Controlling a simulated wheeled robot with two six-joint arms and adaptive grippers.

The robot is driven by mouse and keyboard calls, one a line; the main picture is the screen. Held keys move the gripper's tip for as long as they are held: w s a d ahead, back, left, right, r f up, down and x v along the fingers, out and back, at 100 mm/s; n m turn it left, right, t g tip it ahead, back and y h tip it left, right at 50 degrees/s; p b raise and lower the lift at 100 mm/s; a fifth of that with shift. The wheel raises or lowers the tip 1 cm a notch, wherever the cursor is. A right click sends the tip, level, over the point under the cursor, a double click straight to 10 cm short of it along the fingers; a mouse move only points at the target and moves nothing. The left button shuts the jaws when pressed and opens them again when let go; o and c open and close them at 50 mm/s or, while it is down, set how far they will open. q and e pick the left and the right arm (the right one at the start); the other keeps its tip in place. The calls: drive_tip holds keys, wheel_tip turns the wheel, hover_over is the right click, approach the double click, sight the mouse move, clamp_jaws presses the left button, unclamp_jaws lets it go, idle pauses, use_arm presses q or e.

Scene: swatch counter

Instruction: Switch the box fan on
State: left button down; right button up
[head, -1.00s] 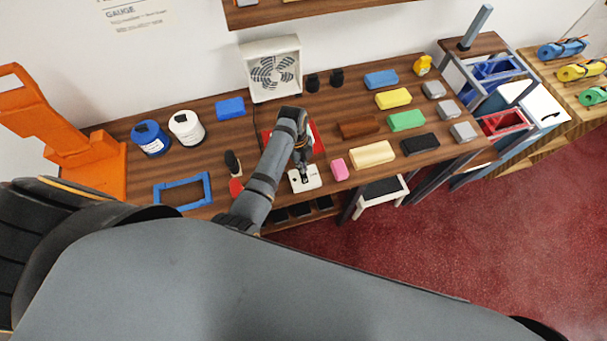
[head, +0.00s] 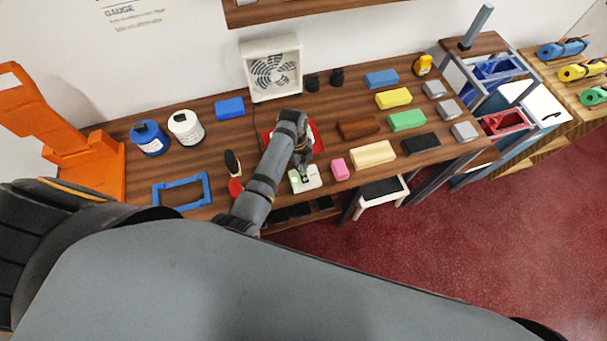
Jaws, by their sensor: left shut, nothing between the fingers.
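The white box fan (head: 272,72) stands upright at the back of the wooden counter, against the wall. A small white switch box (head: 313,183) lies near the counter's front edge, with a green patch on its left part. My left gripper (head: 304,175) is shut and empty, pointing down at the switch box. Its tips are at or just above the top of the box; I cannot tell whether they touch. The arm hides part of a red item (head: 318,139) behind it. My right gripper is not in view.
A pink block (head: 340,169) sits close to the right of the switch box. A dark-handled red tool (head: 233,163) and a blue frame (head: 182,191) lie to the left. Several coloured blocks cover the right side. Blue and white tubs (head: 187,128) stand at back left.

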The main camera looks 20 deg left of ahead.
use_arm(q)
wheel_tip(320, 180, up, 3)
drive_tip(key=p, duration=0.2)
drive_tip(key=shift+f+p, duration=0.1)
drive_tip(key=shift+p, duration=0.2)
drive_tip(key=shift+r, duration=2.05)
drive_tip(key=shift+s, duration=0.1)
